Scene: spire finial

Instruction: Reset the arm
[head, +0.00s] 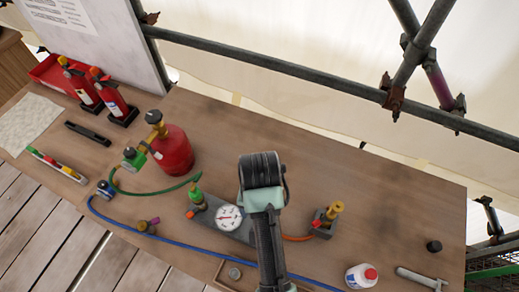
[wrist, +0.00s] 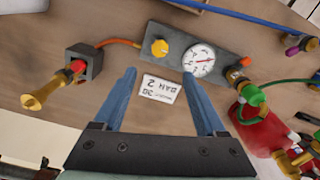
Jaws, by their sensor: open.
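My gripper (wrist: 159,73) is open and empty in the wrist view, its two blue fingers spread apart. It hangs over the wooden table. A small white card with printing (wrist: 157,90) shows between the fingers, apart from them. A grey panel with a round gauge (wrist: 199,60) and a yellow knob (wrist: 160,47) lies just beyond the fingertips. In the head view my arm reaches over the table and hides part of this panel (head: 237,237); the fingers cannot be made out there.
A red gas cylinder (head: 172,152) stands left of my arm. A brass torch in a grey holder (head: 327,220) stands to the right. Two red extinguishers (head: 107,97) stand at the far left. A white bottle (head: 361,276) is at the front right. Scaffold pipes (head: 300,70) run behind the table.

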